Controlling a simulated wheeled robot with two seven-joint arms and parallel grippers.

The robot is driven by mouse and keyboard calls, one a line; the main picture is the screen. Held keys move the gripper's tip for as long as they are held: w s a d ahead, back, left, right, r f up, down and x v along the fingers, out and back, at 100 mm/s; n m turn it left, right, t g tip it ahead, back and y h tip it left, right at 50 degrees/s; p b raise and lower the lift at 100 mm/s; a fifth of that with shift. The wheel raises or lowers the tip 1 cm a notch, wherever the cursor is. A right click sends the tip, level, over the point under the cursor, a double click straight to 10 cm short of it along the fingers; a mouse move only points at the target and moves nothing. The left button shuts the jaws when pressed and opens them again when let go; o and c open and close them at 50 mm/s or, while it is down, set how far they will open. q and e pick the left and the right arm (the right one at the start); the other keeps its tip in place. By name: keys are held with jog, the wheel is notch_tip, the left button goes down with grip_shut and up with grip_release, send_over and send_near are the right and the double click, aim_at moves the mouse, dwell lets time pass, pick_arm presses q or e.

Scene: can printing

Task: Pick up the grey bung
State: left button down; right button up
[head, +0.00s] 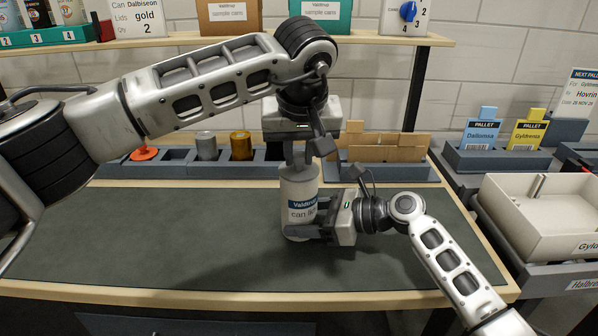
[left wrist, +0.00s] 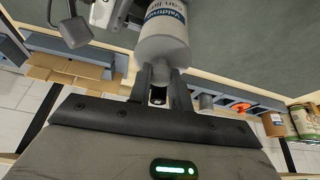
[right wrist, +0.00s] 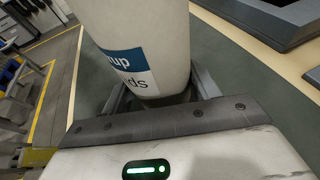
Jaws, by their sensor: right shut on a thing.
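A white tube (head: 299,192) labelled "Valdtrup can lids" stands upright on the dark green mat. My right gripper (head: 308,230) is shut around its lower part from the right; the right wrist view shows the tube (right wrist: 145,40) between the fingers. My left gripper (head: 299,160) points down at the tube's top. In the left wrist view its fingers are apart, close to the tube's grey end (left wrist: 161,52). I take this end to be the grey bung, but its outline is partly hidden by the fingers. I cannot tell whether they touch it.
Behind the mat (head: 150,235) is a grey rack with an orange piece (head: 144,154), a grey cylinder (head: 207,146) and a gold cylinder (head: 241,146). A cardboard divider (head: 385,150) stands at the back right. A cream bin (head: 535,215) is at the right. The mat's left half is clear.

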aim_at(299, 155)
pick_arm(q)
jog(key=shift+r, duration=0.1)
notch_tip(299, 155, up, 10)
dwell(0.5)
pick_arm(e)
jog(key=o, duration=0.9)
jog(key=shift+c, duration=0.2)
